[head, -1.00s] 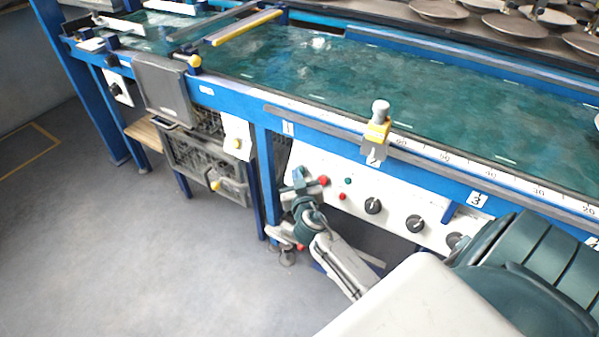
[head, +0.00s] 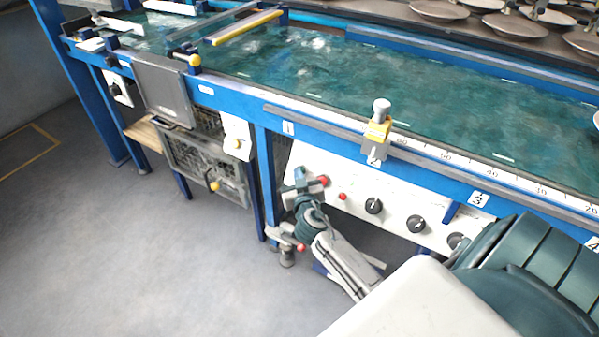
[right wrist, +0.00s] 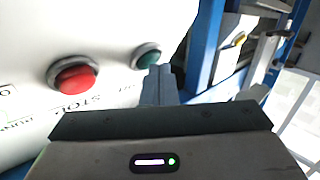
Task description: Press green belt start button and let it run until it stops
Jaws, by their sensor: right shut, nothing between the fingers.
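The green button (right wrist: 148,57) sits in a grey ring on the white control panel (head: 398,215). In the head view it is hidden behind my right gripper (head: 300,174). My right gripper is shut and empty, with its fingertips (right wrist: 162,74) at the lower right edge of the green button in the right wrist view. They overlap its ring there; I cannot tell whether they touch or press it. A red stop button (right wrist: 75,75) is beside it and also shows in the head view (head: 323,181). The green belt (head: 400,95) lies above the panel. My left gripper is not in view.
A smaller red button (head: 342,196) and black knobs (head: 373,205) are on the panel right of my gripper. A blue table leg (head: 267,180) stands left of it. The floor at left is open.

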